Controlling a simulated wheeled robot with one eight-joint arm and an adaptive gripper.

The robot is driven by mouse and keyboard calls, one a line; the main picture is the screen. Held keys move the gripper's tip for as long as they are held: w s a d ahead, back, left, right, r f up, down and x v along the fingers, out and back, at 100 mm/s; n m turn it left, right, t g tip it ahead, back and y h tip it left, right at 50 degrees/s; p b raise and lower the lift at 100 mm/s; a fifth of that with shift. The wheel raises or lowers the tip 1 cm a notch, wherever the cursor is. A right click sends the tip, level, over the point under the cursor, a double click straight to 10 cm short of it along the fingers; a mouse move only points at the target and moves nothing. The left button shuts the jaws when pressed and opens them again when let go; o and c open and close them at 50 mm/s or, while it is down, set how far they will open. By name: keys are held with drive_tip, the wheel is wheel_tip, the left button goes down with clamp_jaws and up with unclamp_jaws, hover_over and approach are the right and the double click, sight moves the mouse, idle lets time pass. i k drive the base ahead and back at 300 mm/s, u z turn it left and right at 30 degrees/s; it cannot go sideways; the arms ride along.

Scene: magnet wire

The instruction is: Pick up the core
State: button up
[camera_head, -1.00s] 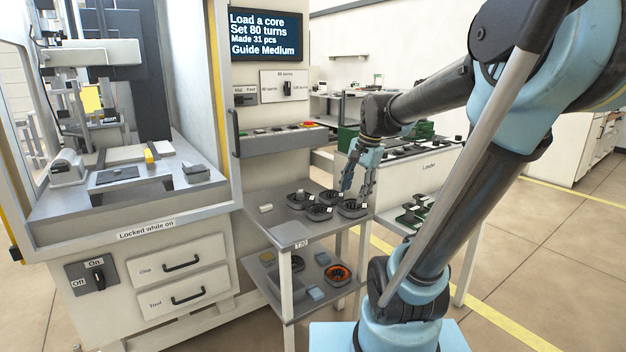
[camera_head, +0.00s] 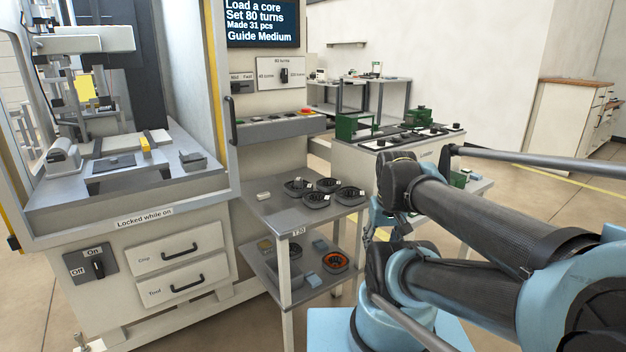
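Several dark ring-shaped cores sit on the top shelf of the grey cart (camera_head: 270,212), at the back left (camera_head: 298,187), the back middle (camera_head: 327,185), the front (camera_head: 316,200) and the right (camera_head: 347,194). They have small white tags. An orange-and-dark ring (camera_head: 335,262) lies on the lower shelf. My gripper (camera_head: 368,240) hangs pointing down just right of the cart, beside the shelf edge and apart from the cores. My arm partly hides it, and its fingers are too small to read. I see no core in it.
The winding machine (camera_head: 130,200) stands at left, with a button panel (camera_head: 280,127) above the cart. A screen (camera_head: 262,22) reads "Load a core, Set 80 turns, Guide Medium". A white loader bench (camera_head: 350,160) stands behind my arm. Open floor lies at right.

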sight(310, 198)
drive_tip(key=z, duration=0.85)
drive_tip(key=k, duration=1.6)
drive_tip(key=u, duration=0.8)
drive_tip(key=i, duration=1)
